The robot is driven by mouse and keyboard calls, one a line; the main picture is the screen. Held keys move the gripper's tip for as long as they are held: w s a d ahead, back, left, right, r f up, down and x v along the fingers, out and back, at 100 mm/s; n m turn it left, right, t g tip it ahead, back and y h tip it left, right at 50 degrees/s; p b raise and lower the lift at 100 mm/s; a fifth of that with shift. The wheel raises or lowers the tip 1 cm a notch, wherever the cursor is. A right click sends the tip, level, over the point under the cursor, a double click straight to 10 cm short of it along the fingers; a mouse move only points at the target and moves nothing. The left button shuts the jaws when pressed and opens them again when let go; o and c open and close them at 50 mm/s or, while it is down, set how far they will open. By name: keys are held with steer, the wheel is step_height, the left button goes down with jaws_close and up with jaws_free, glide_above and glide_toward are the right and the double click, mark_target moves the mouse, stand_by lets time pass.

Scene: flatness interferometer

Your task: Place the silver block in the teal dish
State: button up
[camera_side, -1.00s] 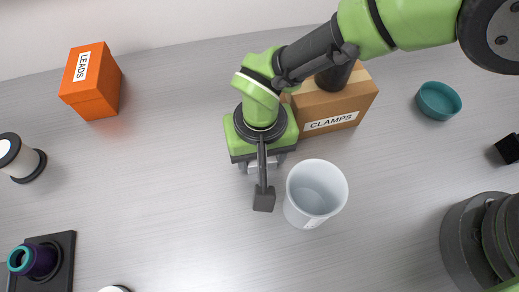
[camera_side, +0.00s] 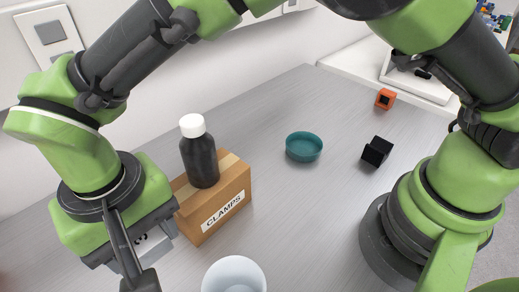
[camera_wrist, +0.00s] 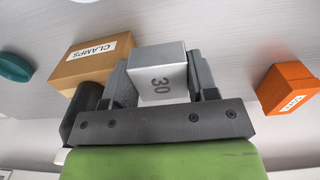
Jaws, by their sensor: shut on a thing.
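The silver block (camera_wrist: 160,75), marked 30, sits between the two fingers of my gripper (camera_wrist: 162,82) in the wrist view, and the gripper is shut on it. In the side view my gripper (camera_side: 145,245) is at the lower left, and only a small part of the block shows there. The teal dish (camera_side: 304,147) stands on the table right of centre in the side view and looks empty. It also shows at the left edge of the wrist view (camera_wrist: 14,68). My gripper is well apart from the dish, with the clamps box between them in the side view.
A white cup (camera_side: 235,275) stands in front. An orange box (camera_wrist: 288,88) shows at right.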

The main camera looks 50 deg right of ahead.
step_height(320, 180, up, 11)
steer(key=w+d+m, duration=0.4)
steer(key=w+d, duration=0.3)
steer(key=d, duration=0.2)
steer(key=m, duration=1.4)
glide_above(300, 138)
step_height(300, 138, down, 17)
steer(key=shift+r, duration=0.2)
steer(key=shift+f, duration=2.25)
